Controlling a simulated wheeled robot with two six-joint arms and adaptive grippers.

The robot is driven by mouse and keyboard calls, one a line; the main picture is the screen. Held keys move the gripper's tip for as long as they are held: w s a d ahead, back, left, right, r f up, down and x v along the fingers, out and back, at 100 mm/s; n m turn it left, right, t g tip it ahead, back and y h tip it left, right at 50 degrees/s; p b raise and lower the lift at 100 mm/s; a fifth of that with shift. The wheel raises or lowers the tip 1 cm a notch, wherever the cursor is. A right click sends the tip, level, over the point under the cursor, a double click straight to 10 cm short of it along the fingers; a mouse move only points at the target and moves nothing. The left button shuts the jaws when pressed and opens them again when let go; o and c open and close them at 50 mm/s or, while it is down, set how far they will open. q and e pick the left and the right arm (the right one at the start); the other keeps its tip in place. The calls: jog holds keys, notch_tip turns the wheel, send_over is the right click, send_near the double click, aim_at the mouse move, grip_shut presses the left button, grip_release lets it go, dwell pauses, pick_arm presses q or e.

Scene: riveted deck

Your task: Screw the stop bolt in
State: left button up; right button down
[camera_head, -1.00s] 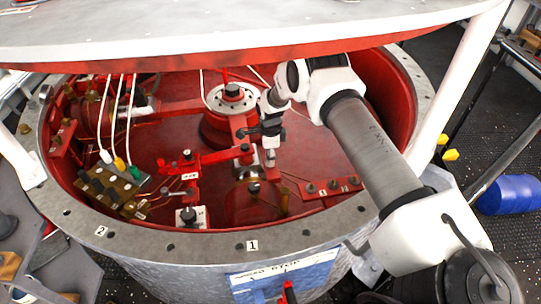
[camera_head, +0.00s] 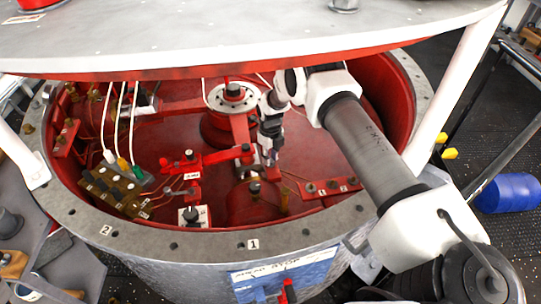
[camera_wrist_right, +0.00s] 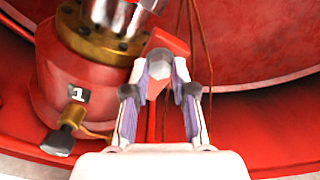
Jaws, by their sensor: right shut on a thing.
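The stop bolt shows in the right wrist view as a grey hexagonal head (camera_wrist_right: 159,60) between my right fingertips, in front of a red bracket (camera_wrist_right: 174,45). My right gripper (camera_wrist_right: 162,70) is shut on it. In the head view my right gripper (camera_head: 271,160) points down inside the red drum, beside the central column. The fingers hide most of the bolt there. The bolt's shank and any thread are hidden, so I cannot tell how deep it sits. My left gripper is not in view.
A red cylinder with a brass collar (camera_wrist_right: 95,42) and a tag marked 1 stands close left of the fingers. The grey drum rim (camera_head: 210,245) surrounds the work, and a white lid (camera_head: 240,35) overhangs it. A valve block with cables (camera_head: 108,188) sits at the left.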

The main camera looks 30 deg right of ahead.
jog(key=shift+w+r+m, duration=0.2)
jog(key=shift+w+m, duration=0.05)
jog(key=shift+m, duration=0.75)
jog(key=shift+d, duration=0.1)
jog(key=c, duration=0.9)
grip_release()
jog(key=shift+c, duration=0.2)
jog(key=shift+s+f, duration=0.1)
jog(key=shift+s, duration=0.05)
jog(key=shift+f, duration=0.1)
